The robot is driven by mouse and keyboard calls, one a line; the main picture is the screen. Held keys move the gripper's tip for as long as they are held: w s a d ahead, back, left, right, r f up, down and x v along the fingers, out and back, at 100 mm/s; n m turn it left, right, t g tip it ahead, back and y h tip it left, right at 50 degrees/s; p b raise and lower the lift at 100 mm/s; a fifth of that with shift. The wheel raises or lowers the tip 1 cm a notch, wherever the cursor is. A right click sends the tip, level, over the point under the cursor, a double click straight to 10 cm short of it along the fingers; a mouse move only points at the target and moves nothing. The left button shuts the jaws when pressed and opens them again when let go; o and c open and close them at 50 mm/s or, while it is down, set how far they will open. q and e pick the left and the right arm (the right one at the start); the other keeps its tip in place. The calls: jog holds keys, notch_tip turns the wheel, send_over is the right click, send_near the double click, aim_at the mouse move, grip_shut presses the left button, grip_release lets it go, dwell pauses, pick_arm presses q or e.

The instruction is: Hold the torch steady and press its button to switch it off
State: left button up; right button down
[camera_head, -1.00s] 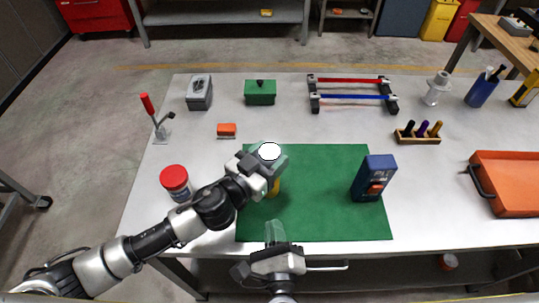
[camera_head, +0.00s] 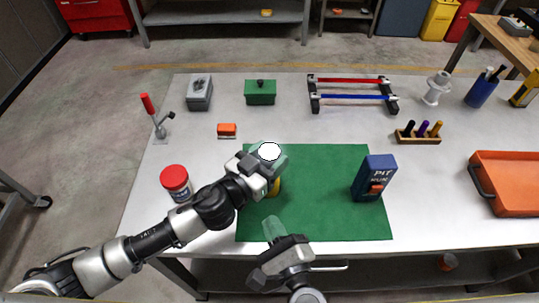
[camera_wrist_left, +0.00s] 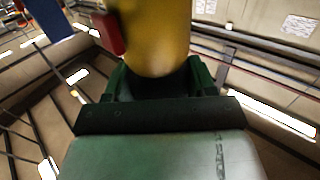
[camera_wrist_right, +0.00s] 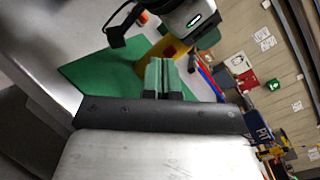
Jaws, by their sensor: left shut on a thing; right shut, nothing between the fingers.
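The torch has a yellow body and a red button. In the head view the yellow body (camera_head: 274,187) shows below my left gripper (camera_head: 266,165), over the green mat (camera_head: 330,215), with a bright white disc (camera_head: 269,151) above the fingers. My left gripper is shut on the torch. In the left wrist view the yellow body (camera_wrist_left: 155,35) fills the space beyond the fingers, with the red button (camera_wrist_left: 108,34) on its side. My right gripper (camera_head: 273,229) is shut and empty, apart from the torch, nearer the table's front edge. The right wrist view shows the torch (camera_wrist_right: 147,68) beyond its fingertips (camera_wrist_right: 158,76).
A blue box (camera_head: 376,172) stands on the mat's right side. A red-capped jar (camera_head: 175,180) is left of the mat, near my left arm. An orange tray (camera_head: 510,178) lies at the right. Small items line the back. The mat's middle is clear.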

jog(key=n+g+y, duration=0.2)
jog(key=n+y, duration=0.2)
jog(key=shift+s+d+r+g, duration=0.15)
jog(key=shift+s+g, duration=0.1)
jog(key=shift+g, duration=0.15)
jog(key=n+g+y, duration=0.1)
jog(key=s+n+g+y, duration=0.1)
jog(key=n+g, duration=0.1)
jog(key=shift+d+f, duration=0.15)
jog(key=shift+f, duration=0.05)
jog(key=shift+w, duration=0.1)
jog(key=shift+w+a, duration=0.15)
jog(key=shift+w, duration=1.95)
jog(key=shift+w+a, duration=0.15)
jog(key=shift+w, duration=1.95)
jog(key=shift+w, duration=0.15)
jog(key=shift+w, duration=0.4)
jog(key=shift+s, duration=0.55)
